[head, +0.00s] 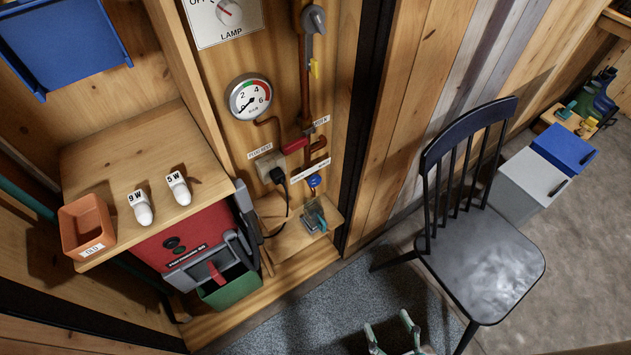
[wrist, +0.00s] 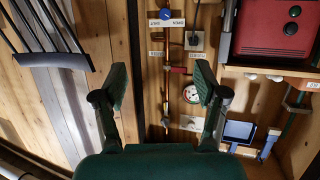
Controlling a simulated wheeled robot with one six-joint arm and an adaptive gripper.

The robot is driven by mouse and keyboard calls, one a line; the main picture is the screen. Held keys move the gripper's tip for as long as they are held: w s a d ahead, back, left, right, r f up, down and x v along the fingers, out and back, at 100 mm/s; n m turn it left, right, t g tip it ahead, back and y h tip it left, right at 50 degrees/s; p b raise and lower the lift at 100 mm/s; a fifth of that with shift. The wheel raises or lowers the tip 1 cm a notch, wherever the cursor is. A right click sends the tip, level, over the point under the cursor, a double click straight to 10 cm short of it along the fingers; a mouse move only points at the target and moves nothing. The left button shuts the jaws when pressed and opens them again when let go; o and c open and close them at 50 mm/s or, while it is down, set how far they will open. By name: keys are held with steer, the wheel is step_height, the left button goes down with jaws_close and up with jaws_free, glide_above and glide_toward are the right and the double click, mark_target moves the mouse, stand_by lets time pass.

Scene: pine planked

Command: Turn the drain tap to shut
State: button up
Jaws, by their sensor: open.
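A blue knob (head: 313,181) sits at the lower end of the copper pipe on the wooden wall panel, and I take it to be the drain tap. My gripper (head: 388,326) is at the bottom of the head view, apart from the panel. In the wrist view my gripper (wrist: 160,85) is open, its fingers wide apart and empty.
A red lever (head: 297,145), gauge (head: 250,97) and socket with black plug (head: 272,172) are near the knob. A glass jar (head: 314,219) stands on a small shelf below it. A red machine (head: 188,240) is left; a dark chair (head: 487,262) is right.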

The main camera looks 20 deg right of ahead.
steer(key=s+f+x, duration=0.1)
steer(key=f+x, duration=0.2)
steer(key=x, duration=0.9)
steer(key=n+g+y, duration=0.1)
steer(key=n+y, duration=0.2)
steer(key=n, duration=0.1)
glide_toward(316, 182)
steer(key=x, duration=1)
steer(key=shift+w+f, duration=0.3)
